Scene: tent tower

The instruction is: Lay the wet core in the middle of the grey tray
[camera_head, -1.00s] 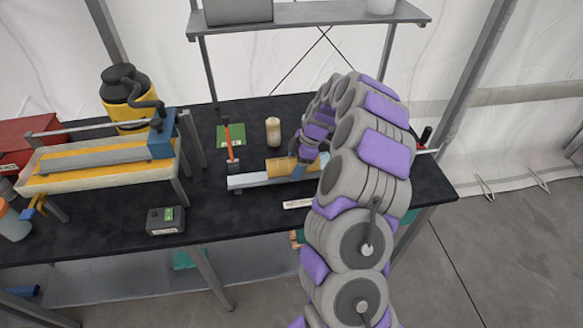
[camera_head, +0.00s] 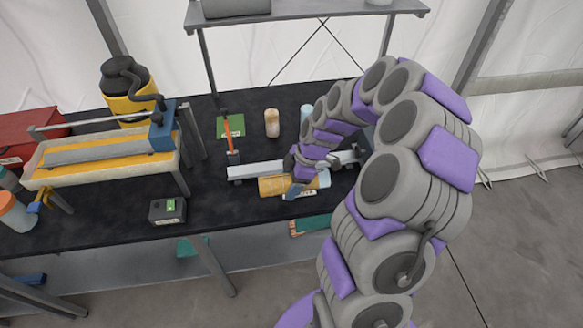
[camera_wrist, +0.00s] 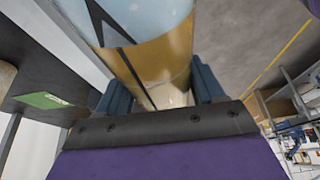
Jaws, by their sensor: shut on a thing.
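The core, a tan cylinder (camera_head: 272,187) with a pale blue end, is held crosswise in my gripper (camera_head: 297,184). In the wrist view the core (camera_wrist: 150,55) shows blue and gold with a dark arrow-like mark, between the two blue fingers (camera_wrist: 162,90). My gripper is shut on it. A long light grey channel, which looks like the grey tray (camera_head: 255,170), lies on the black bench just behind the core. The core is roughly parallel to it, on its front side. My arm hides part of the channel's right half. I cannot tell the core's exact height.
A hammer with an orange handle (camera_head: 228,134) rests by a green mat (camera_head: 236,121) behind the channel. A beige cylinder (camera_head: 272,124) stands nearby. A small black box (camera_head: 167,211) and a yellow-striped rig (camera_head: 100,160) are to the left. Bare bench lies between.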

